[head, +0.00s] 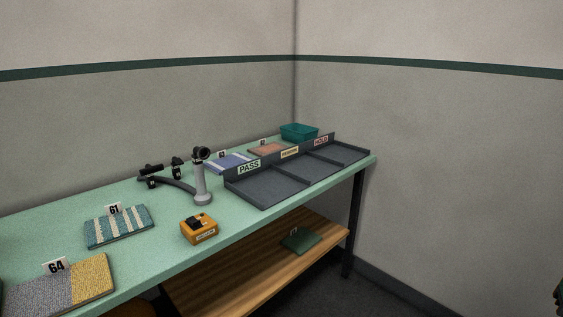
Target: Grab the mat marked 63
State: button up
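I cannot read a 63 on any mat. Three mats have tags too small to read: a blue and white striped mat (232,164) at the back of the bench, an orange-pink mat (268,150) to its right, and a dark green mat (302,243) on the wooden lower shelf. A teal and white striped mat (121,230) is tagged 61. A yellow and grey-purple mat (88,281) at the front left is tagged 64.
The mint-green bench (60,219) runs along the wall. A dark divided tray (264,190) with a PASS label fills its right part, with a teal bin (299,131) behind. A grey stand (201,180), an orange box (199,231) and a black curved tool (172,183) stand mid-bench. Lower shelf (235,279) is mostly bare.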

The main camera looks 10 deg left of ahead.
aim_at(223, 161)
jog(key=z, duration=0.85)
jog(key=i, duration=2.4)
jog(key=u, duration=3.05)
jog(key=i, duration=0.6)
jog(key=u, duration=0.15)
